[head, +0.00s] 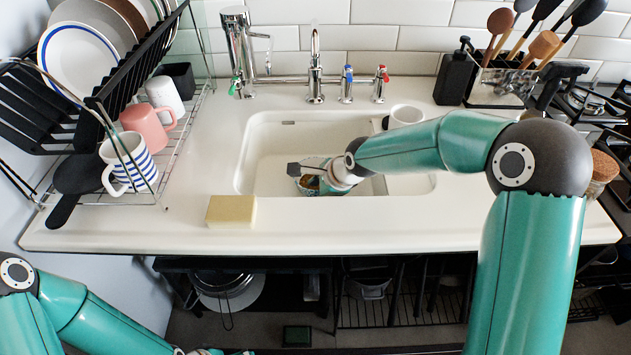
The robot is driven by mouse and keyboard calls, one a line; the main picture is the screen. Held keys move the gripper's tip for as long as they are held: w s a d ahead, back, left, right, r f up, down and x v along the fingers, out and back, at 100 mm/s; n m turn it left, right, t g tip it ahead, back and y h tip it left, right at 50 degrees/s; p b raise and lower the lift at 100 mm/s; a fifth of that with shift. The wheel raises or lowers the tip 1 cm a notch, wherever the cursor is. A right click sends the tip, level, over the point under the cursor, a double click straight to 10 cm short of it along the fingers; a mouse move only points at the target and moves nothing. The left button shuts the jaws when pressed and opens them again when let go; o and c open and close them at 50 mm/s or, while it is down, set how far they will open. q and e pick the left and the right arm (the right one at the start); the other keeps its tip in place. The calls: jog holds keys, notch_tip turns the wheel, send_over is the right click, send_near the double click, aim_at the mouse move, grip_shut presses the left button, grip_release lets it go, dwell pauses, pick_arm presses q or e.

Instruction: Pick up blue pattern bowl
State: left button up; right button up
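A small patterned bowl (308,184) with blue and orange-brown colouring sits in the white sink basin, partly hidden by my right gripper. My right gripper (299,169) reaches into the sink from the right. Its dark fingers are over the bowl's upper edge. I cannot tell whether they touch the bowl or whether they are open or shut. My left arm lies low at the bottom left, outside the counter. Its wrist runs along the bottom picture edge, and the gripper there is mostly cut off.
A black dish rack with plates, a pink mug (148,126) and a striped mug (127,162) stands at the left. A yellow sponge (231,210) lies on the front counter. Taps (315,75) stand behind the sink (262,150). A white cup (405,115) is behind my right arm.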

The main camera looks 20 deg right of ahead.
grip_shut()
